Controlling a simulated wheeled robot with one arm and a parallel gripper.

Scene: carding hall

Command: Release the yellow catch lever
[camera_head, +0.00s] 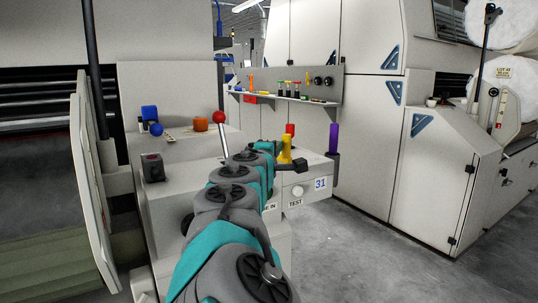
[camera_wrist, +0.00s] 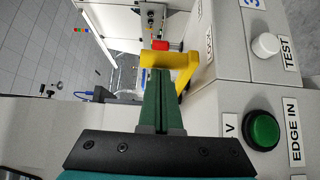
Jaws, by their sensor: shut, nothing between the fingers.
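The yellow catch lever (camera_head: 285,151) stands on the grey machine console just beyond the end of my arm. A red piece (camera_head: 290,129) shows at its top. In the wrist view the yellow lever (camera_wrist: 183,64) is an angled bar beside the console face, with the red piece (camera_wrist: 161,45) just behind it. My gripper (camera_wrist: 160,72) has its green fingers together, with nothing between them. The fingertips are right at the yellow bar and overlap its near end in the picture. I cannot tell whether they touch it. My arm hides part of the console in the head view.
A green button (camera_wrist: 262,130) and a white TEST knob (camera_wrist: 265,45) sit close by on the console. A purple handle (camera_head: 333,138) stands to the right. Open floor (camera_head: 370,240) lies at right.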

